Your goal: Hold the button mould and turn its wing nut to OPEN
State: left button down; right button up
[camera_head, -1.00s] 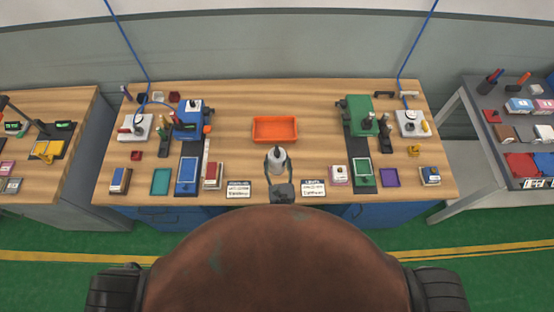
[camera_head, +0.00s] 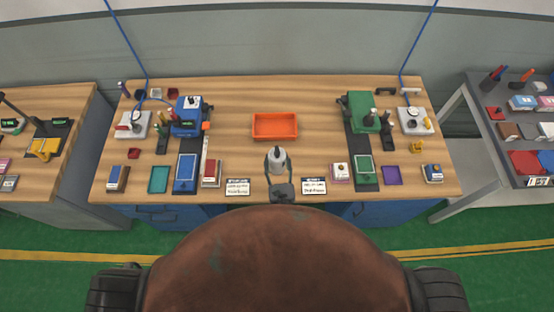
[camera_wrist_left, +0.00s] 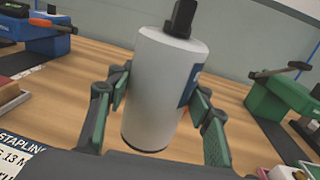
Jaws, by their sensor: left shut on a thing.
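The button mould (camera_head: 277,158) is a pale grey-white cylinder standing upright, with a dark wing nut on top. In the left wrist view the mould (camera_wrist_left: 165,80) is large and central, with a blue label patch on its right side. The black wing nut (camera_wrist_left: 182,18) there is partly cut off by the top edge. My left gripper (camera_head: 279,170) is shut on the mould, with one finger on each side, as the left wrist view (camera_wrist_left: 163,95) also shows. No OPEN mark is readable. My right gripper is in neither view.
An orange tray (camera_head: 275,137) lies behind the mould on the wooden bench (camera_head: 330,100). A blue press (camera_head: 187,115) stands to the left and a green press (camera_head: 362,108) to the right. White label cards (camera_head: 238,187) lie at the front edge. The bench between tray and presses is clear.

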aim_at(277, 168)
pick_arm(q)
jog(key=shift+f+b, duration=3.25)
jog(key=shift+f, duration=0.4)
